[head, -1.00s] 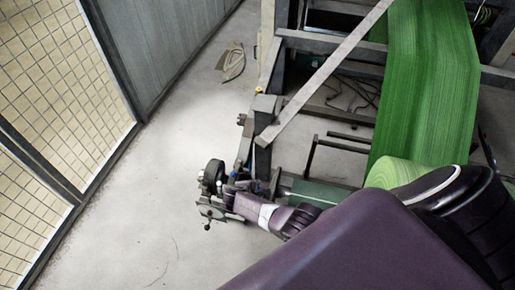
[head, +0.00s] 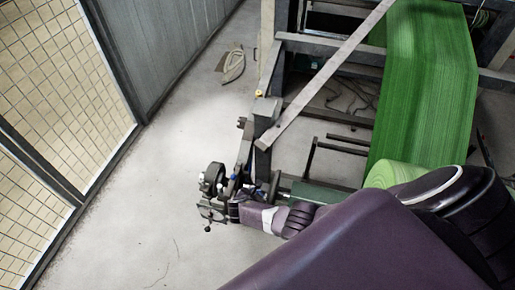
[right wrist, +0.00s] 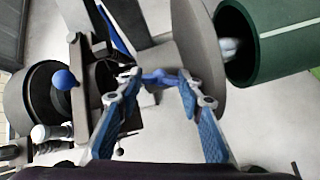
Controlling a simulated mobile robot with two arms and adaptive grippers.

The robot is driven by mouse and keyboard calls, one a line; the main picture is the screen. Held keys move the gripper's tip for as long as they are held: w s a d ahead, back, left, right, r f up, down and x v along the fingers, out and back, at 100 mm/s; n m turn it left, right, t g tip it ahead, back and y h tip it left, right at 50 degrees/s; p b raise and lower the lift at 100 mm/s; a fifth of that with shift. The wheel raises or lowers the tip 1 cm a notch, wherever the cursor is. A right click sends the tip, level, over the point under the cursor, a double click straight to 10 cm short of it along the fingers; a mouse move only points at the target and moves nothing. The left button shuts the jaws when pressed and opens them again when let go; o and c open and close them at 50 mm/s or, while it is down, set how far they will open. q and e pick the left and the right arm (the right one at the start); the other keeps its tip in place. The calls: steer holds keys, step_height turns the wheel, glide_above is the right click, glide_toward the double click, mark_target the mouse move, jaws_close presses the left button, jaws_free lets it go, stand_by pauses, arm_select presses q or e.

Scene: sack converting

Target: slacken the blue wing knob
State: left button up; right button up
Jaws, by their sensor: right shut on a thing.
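The blue wing knob (right wrist: 160,77) is in the upper middle of the right wrist view, in front of a grey round plate. My right gripper (right wrist: 159,84) has its two blue-padded fingers on either side of it and is shut on it. In the head view my right gripper (head: 232,208) is at the lower left end of the machine frame, and the knob there is too small and covered to make out. My left gripper is not in view.
A blue ball knob (right wrist: 64,79) sits left of the fingers on dark machine parts. A dark green cylinder (right wrist: 272,45) is at the upper right. The green web (head: 425,80) runs down the machine. Bare floor (head: 130,220) lies to the left.

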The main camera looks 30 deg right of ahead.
steer(key=shift+s+n, duration=0.1)
steer(key=shift+n, duration=1)
steer(key=shift+f, duration=0.1)
steer(key=o, duration=0.9)
steer(key=shift+v, duration=6)
